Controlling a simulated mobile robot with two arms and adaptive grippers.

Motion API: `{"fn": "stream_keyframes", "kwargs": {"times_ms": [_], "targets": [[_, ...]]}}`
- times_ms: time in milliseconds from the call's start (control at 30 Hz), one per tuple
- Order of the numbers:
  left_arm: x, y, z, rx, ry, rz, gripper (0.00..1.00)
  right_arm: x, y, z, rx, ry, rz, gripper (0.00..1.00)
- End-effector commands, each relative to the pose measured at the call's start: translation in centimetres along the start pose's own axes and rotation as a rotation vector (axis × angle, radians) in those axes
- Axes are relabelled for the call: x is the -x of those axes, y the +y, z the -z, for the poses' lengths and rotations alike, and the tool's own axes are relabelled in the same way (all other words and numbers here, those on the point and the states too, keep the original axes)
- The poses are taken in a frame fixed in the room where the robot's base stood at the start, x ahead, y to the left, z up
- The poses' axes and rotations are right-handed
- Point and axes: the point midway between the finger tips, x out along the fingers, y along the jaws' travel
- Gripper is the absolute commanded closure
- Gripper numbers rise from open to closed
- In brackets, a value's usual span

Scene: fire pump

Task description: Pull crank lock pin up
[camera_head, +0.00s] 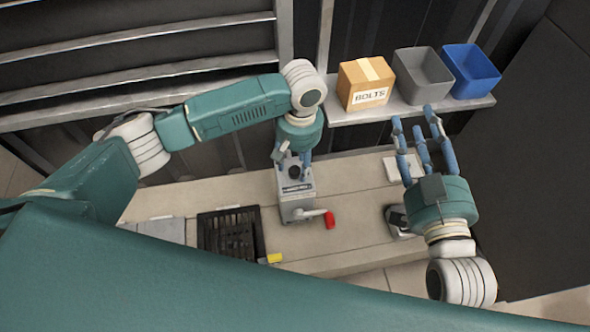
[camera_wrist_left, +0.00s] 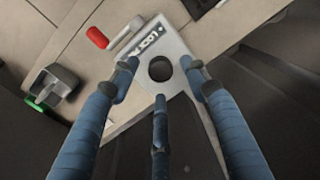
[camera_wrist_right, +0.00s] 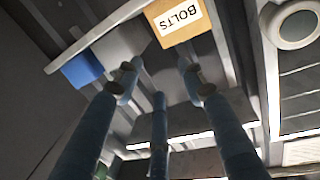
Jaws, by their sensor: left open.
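A grey crank box (camera_head: 297,208) stands on the bench, with a crank arm ending in a red handle (camera_head: 330,220) on its right side. A dark round feature (camera_wrist_left: 160,68), which may be the lock pin's knob or a hole, sits on its top beside a label that starts "LOCK". My left gripper (camera_head: 294,158) is over the box top. In the left wrist view its fingers are spread around the dark circle, with nothing visible between them; I cannot tell if they touch the box. My right gripper (camera_head: 415,125) is open and empty, raised near the shelf.
A shelf (camera_head: 375,118) at the back holds a cardboard BOLTS box (camera_head: 364,85), a grey bin (camera_head: 422,75) and a blue bin (camera_head: 470,70). A black crate (camera_head: 230,235) and a yellow item (camera_head: 275,258) are left of the crank box. A grey device (camera_head: 397,222) stands to its right.

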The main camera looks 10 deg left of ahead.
Motion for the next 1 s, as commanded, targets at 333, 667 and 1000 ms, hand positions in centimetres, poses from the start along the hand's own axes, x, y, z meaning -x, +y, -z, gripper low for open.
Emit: {"fn": "stream_keyframes", "kwargs": {"times_ms": [333, 667, 1000], "targets": [[-2.6, -0.1, 0.0, 0.001, 0.0, 0.002, 0.54, 0.3, -0.7, 5.5, -0.006, 0.25, 0.014, 0.6], [-3.0, -0.1, 0.0, 0.0, 0.001, 0.001, 0.54, 0.5, -0.8, 6.6, -0.007, 0.295, 0.016, 0.6], [-2.9, -0.1, 0.0, 0.0, 0.0, 0.001, 1.0, 0.5, -0.8, 6.6, -0.007, 0.294, 0.015, 0.6]]}}
